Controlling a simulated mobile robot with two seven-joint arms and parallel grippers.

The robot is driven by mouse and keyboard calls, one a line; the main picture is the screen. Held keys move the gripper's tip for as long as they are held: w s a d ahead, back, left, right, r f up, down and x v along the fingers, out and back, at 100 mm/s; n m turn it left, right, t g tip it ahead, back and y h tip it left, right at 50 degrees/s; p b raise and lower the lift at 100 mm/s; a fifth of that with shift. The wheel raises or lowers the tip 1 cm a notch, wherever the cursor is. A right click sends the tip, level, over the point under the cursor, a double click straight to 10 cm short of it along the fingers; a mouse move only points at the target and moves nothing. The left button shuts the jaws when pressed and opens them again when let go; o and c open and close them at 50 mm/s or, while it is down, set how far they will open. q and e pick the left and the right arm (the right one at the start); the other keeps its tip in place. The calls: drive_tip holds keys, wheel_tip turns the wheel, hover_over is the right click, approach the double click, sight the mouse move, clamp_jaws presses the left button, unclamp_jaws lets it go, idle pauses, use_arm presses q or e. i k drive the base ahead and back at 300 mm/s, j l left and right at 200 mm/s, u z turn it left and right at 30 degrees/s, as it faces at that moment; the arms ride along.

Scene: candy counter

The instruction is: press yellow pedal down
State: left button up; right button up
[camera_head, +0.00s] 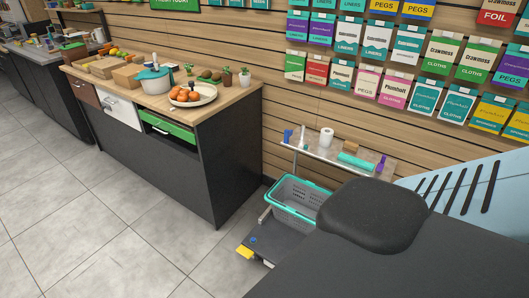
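The yellow pedal (245,252) is a small flat block near the floor, at the lower middle of the head view. It sticks out at the left front corner of a low dark platform (272,240) that forms the bottom of a small cart. I cannot tell from this view whether the pedal is up or pressed. Neither of my grippers is in view, and nothing is seen touching the pedal.
A grey basket with a teal rim (297,181) stands above the platform, under a shelf (318,152) with a paper roll and bottles. A dark counter (229,165) stands to the left. Grey floor (120,240) left of the pedal is clear. Dark shapes fill the lower right.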

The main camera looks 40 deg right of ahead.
sight(247, 253)
drive_tip(key=z, duration=1.2)
